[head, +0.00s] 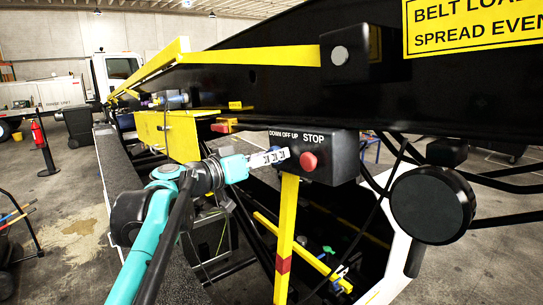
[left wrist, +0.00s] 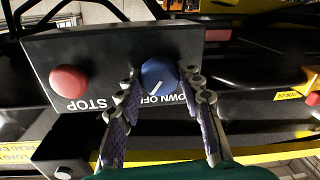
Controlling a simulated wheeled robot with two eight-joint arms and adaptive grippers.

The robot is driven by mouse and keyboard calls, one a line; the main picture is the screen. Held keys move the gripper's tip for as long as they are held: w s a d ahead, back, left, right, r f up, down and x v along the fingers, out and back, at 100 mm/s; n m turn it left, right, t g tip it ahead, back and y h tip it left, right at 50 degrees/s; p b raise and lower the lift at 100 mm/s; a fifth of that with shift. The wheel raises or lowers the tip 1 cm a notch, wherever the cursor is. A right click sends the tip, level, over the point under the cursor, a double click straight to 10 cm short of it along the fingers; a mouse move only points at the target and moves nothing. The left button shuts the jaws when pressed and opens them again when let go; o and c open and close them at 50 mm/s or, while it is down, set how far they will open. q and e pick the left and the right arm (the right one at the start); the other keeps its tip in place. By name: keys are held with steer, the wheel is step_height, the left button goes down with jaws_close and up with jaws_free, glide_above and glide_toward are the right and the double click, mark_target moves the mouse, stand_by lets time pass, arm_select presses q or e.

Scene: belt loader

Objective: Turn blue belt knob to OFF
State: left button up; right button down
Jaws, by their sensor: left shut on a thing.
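The blue knob (left wrist: 159,74) sits on the face of a black control box (left wrist: 110,50), with a slanting white mark on the lower part of its face. Lettering beside it is partly covered by my fingers, and I cannot tell the exact setting. My left gripper (left wrist: 160,88) has a finger on each side of the knob and is shut on it. In the head view my left gripper (head: 284,154) reaches the left part of the box (head: 345,165), under the words DOWN OFF UP; the fingers mostly hide the knob there. My right gripper is not in view.
A red STOP button (head: 309,161) sits right of the gripper in the head view. A yellow post (head: 286,235) stands below the box, with a black round part (head: 432,205) to the right. The dark loader beam (head: 270,85) runs above.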

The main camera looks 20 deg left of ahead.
arm_select(q)
steer(key=n, duration=0.6)
steer(key=shift+w+g, duration=0.1)
steer(key=shift+g, duration=0.3)
steer(key=shift+n, duration=0.3)
steer(key=o, duration=1.2)
steer(key=shift+a, duration=0.1)
steer(key=shift+c, duration=0.2)
steer(key=f+v, duration=0.1)
steer(key=v, duration=1.1)
steer(key=shift+r, duration=0.45)
